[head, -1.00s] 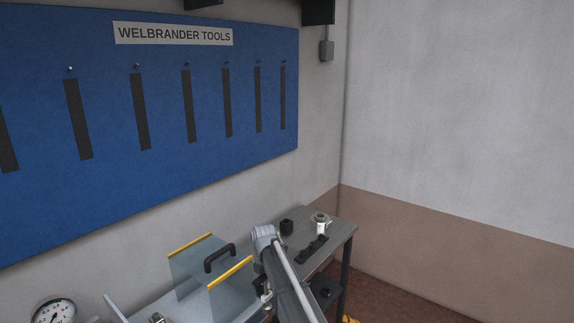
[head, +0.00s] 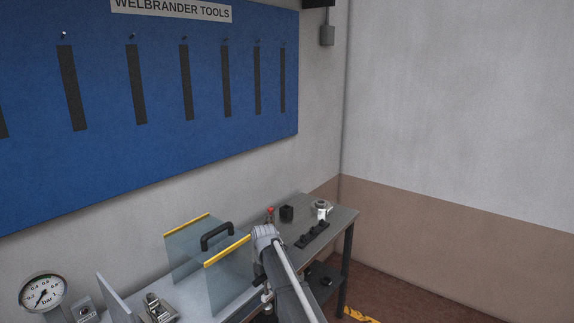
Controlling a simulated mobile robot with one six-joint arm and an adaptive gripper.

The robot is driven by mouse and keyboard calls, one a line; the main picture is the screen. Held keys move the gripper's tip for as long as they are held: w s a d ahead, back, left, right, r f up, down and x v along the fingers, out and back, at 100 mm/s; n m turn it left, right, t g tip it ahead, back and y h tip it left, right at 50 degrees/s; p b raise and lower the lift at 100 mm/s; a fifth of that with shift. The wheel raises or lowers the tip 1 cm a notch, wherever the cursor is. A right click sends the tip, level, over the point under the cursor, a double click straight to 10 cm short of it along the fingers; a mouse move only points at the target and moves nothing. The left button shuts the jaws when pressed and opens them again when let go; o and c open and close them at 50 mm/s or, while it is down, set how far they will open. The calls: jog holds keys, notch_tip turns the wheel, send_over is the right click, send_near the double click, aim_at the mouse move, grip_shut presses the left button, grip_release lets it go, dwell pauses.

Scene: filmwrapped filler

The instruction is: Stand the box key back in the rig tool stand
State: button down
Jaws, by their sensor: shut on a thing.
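My arm (head: 287,273) rises from the bottom edge and crosses in front of the bench. My gripper and its fingertips are not visible, so what they hold cannot be seen. I cannot make out the box key. On the far end of the bench (head: 341,222) stand a small black block (head: 286,213) and a low black rack (head: 312,234) with several raised parts. I cannot tell which of them, if either, is the rig tool stand.
A clear guard with yellow edges (head: 228,250) and a black handle (head: 217,236) stands left of my arm. A pressure gauge (head: 43,290) is at lower left. A pale metal ring-shaped part (head: 322,207) and a red-topped item (head: 270,214) stand on the bench.

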jog(key=shift+r, duration=0.15)
jog(key=r+m+p, duration=0.1)
jog(key=r+p, duration=0.2)
jog(key=r+m+p, duration=0.1)
jog(key=r+p, duration=0.2)
jog(key=p, duration=0.1)
jog(key=d+r+m+p, duration=0.1)
jog(key=r+p, duration=0.2)
jog(key=r, duration=0.1)
jog(key=shift+d+m, duration=0.1)
jog(key=shift+m, duration=0.2)
